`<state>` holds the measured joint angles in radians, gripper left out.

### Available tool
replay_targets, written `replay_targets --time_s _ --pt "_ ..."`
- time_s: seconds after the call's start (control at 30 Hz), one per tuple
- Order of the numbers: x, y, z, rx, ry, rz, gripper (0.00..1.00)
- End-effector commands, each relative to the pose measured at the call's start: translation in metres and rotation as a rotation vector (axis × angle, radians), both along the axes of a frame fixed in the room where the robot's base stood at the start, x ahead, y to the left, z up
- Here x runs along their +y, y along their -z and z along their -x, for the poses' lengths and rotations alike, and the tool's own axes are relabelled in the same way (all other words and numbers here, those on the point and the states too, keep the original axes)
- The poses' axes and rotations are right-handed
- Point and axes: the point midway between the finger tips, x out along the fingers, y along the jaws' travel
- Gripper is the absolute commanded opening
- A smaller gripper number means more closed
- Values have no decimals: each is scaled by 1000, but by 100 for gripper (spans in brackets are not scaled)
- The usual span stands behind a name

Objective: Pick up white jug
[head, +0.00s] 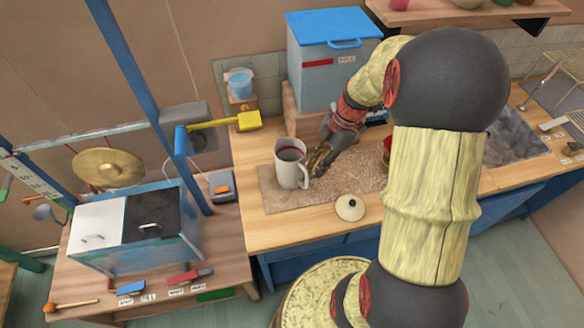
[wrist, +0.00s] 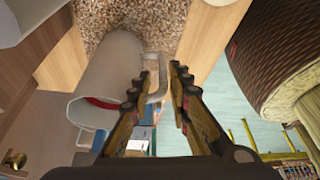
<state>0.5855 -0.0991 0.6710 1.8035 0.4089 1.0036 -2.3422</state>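The white jug (head: 291,167) stands upright on a speckled mat (head: 330,190) on the wooden counter, with its handle on the right side. In the wrist view the jug (wrist: 108,70) lies left of my fingers and shows a red band inside its rim. My gripper (head: 317,163) is at the jug's handle side. In the wrist view my gripper (wrist: 161,74) is open, with a clear gap between its fingers. The jug's handle (wrist: 156,88) shows at the gap, close to the left finger. I cannot tell whether they touch.
A round pale lid (head: 350,207) with a black knob lies in front of the jug. A blue-lidded box (head: 332,60) stands behind. My arm hides part of the right counter before the sink (head: 515,137).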

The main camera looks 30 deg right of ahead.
Motion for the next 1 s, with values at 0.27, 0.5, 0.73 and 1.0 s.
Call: replay_targets --time_s 0.27,0.5,0.73,1.0 --pt "11 23 1 3 1 -1 19" --pt "27 53 3 4 0 -1 19" --pt "31 63 2 1 1 1 19" --pt "31 63 2 2 1 1 10"
